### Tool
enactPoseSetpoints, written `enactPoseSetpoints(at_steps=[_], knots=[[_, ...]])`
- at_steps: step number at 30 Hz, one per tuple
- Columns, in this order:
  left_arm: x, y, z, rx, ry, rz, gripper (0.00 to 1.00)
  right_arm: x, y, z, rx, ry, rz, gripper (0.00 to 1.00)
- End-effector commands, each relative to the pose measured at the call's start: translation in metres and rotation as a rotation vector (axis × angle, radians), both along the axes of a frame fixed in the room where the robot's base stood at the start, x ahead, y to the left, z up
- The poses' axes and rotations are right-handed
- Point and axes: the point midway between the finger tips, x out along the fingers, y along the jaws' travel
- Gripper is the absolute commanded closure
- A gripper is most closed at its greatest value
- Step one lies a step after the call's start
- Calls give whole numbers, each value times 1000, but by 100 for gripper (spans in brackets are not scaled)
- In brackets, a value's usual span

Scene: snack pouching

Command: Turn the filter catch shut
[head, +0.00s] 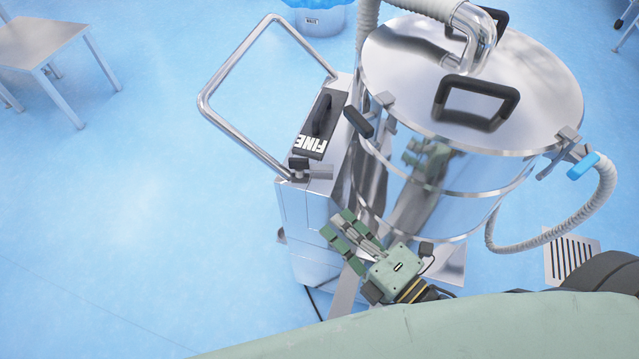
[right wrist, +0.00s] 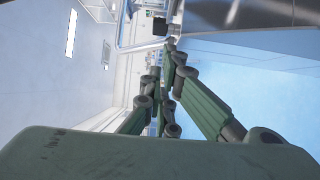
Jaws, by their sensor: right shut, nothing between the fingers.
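The machine has a tall polished steel drum (head: 440,185) and a steel side housing (head: 312,215). On the housing's top is a dark panel marked FINE (head: 322,125) with a black handle (head: 322,112). At its near end sits a small catch with a black knob (head: 298,163) and a grey bar (head: 320,172); I cannot tell whether it is shut. My right gripper (head: 337,224) is below and a little right of this catch, apart from it, in front of the housing. My left gripper is not visible.
A bent steel push handle (head: 232,80) rises left of the housing. A black-ended lever (head: 358,122) and a blue-ended clamp (head: 583,166) are at the drum's sides. A ribbed hose (head: 600,205) hangs right. A steel table (head: 40,45) stands far left; the blue floor between is clear.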

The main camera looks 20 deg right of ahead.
Motion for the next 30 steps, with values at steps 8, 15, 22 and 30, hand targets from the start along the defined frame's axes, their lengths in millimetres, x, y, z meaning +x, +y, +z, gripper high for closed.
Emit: enactPoseSetpoints(at_steps=[8,15,22,30], knots=[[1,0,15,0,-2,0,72,51,24,4,1,-3,0,100],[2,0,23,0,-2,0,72,83,18,2,-2,0,0,100],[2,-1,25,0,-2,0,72,94,15,1,1,2,0,100],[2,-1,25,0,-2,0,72,94,14,0,0,1,0,100]])
